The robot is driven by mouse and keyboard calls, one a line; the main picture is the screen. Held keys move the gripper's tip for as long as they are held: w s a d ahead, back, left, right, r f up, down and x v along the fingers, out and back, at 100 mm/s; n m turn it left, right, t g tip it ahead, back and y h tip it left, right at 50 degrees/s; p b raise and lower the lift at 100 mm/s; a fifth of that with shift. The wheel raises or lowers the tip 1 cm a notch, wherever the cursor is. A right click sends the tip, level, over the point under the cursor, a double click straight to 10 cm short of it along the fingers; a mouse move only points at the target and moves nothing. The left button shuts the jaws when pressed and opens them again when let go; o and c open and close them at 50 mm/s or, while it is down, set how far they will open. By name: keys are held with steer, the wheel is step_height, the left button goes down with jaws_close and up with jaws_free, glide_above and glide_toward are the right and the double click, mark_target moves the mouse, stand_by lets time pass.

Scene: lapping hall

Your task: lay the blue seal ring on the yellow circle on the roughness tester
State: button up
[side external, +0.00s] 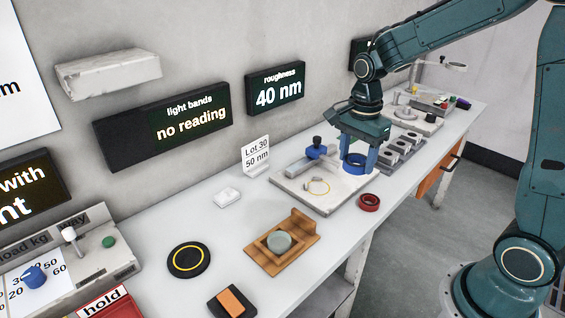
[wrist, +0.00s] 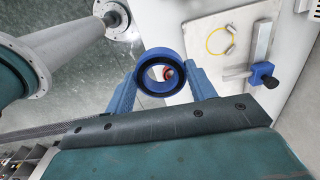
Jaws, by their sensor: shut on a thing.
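The blue seal ring (side external: 355,163) is held between the two blue fingers of my gripper (side external: 357,158). In the wrist view the ring (wrist: 143,72) sits between the fingertips of my gripper (wrist: 160,75), its hole facing the camera. In the wrist view the circle (wrist: 208,45) is right of the ring. My gripper is above the plate's right side, apart from the circle.
A red ring (side external: 369,202) lies on the bench in front of the tester and shows through the blue ring's hole in the wrist view. A wooden holder (side external: 300,226) with a grey-green disc and a black disc with a yellow ring (side external: 189,260) are to the left. A slotted grey block (side external: 405,150) is to the right.

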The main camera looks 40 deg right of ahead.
steer(key=shift+f, duration=0.1)
steer(key=w+f+n, duration=0.1)
steer(key=f+n, duration=0.3)
steer(key=n, duration=0.2)
steer(key=w+f+n, duration=0.2)
steer(key=f+n, duration=0.2)
steer(key=n, duration=0.2)
steer(key=w+d+f+n, duration=0.1)
steer(key=w+f+n, duration=0.1)
steer(key=f+n, duration=0.3)
steer(key=shift+d+f+n, duration=0.1)
steer(key=shift+n, duration=0.8)
steer(key=shift+w, duration=0.1)
steer(key=w+a+r+m, duration=0.1)
steer(key=w+a+r, duration=1)
steer(key=r, duration=0.2)
steer(key=shift+w+r+m, duration=0.15)
steer(key=shift+r+m, duration=0.2)
steer(key=shift+m, duration=0.05)
step_height(320, 180, down, 16)
steer(key=shift+r, duration=0.1)
